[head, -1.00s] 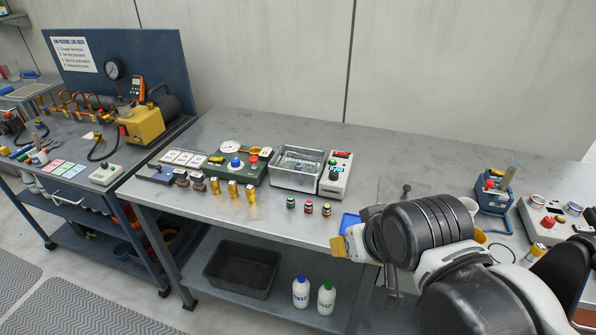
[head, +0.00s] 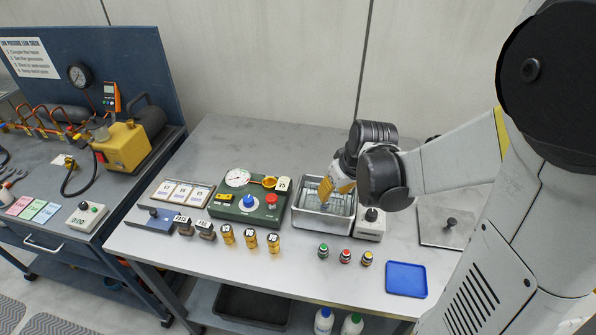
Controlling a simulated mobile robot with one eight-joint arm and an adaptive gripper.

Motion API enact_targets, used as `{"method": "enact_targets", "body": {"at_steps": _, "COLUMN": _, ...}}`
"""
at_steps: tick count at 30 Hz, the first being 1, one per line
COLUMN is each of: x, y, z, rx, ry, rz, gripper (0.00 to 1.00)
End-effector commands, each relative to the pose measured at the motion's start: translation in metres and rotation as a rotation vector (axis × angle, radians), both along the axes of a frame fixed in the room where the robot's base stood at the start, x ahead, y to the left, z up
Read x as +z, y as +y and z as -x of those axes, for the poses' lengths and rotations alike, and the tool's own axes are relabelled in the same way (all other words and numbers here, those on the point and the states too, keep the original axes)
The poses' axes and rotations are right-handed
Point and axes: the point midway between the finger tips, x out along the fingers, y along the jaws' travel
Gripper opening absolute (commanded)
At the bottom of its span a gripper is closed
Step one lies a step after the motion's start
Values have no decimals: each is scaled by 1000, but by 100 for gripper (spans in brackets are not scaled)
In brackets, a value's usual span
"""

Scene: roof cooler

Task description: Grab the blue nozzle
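No part that I can surely name the blue nozzle shows in the head view. Three small knurled pieces stand on the bench, with green (head: 323,250), red (head: 345,256) and yellow (head: 367,258) tops. A blue round knob or cap (head: 248,202) sits on the green gauge unit (head: 228,207). My gripper (head: 325,190), with yellowish fingers, is over the metal basin (head: 322,222), pointing down and left. The arm hides part of the basin. Whether the fingers are open, shut or holding something cannot be made out.
Several brass fittings (head: 250,238) stand in front of the green unit. A white control box (head: 371,224) stands right of the basin.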

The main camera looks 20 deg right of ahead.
Motion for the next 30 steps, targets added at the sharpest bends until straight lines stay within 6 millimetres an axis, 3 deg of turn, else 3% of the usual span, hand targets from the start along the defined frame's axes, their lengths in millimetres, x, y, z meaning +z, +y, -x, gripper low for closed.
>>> {"method": "enact_targets", "body": {"at_steps": 3, "x": -22, "y": 1, "z": -8, "rx": 0, "ry": 0, "rz": 0, "gripper": 33}}
{"method": "enact_targets", "body": {"at_steps": 11, "x": -38, "y": 3, "z": -15, "rx": 1, "ry": 0, "rz": 0, "gripper": 33}}
{"method": "enact_targets", "body": {"at_steps": 18, "x": -74, "y": 6, "z": -27, "rx": 0, "ry": -1, "rz": 0, "gripper": 33}}
{"method": "enact_targets", "body": {"at_steps": 26, "x": -78, "y": 6, "z": -30, "rx": -1, "ry": -1, "rz": 0, "gripper": 33}}
{"method": "enact_targets", "body": {"at_steps": 27, "x": -78, "y": 6, "z": -30, "rx": -1, "ry": -1, "rz": 0, "gripper": 29}}
{"method": "enact_targets", "body": {"at_steps": 30, "x": -78, "y": 6, "z": -30, "rx": -1, "ry": -1, "rz": 0, "gripper": 0}}
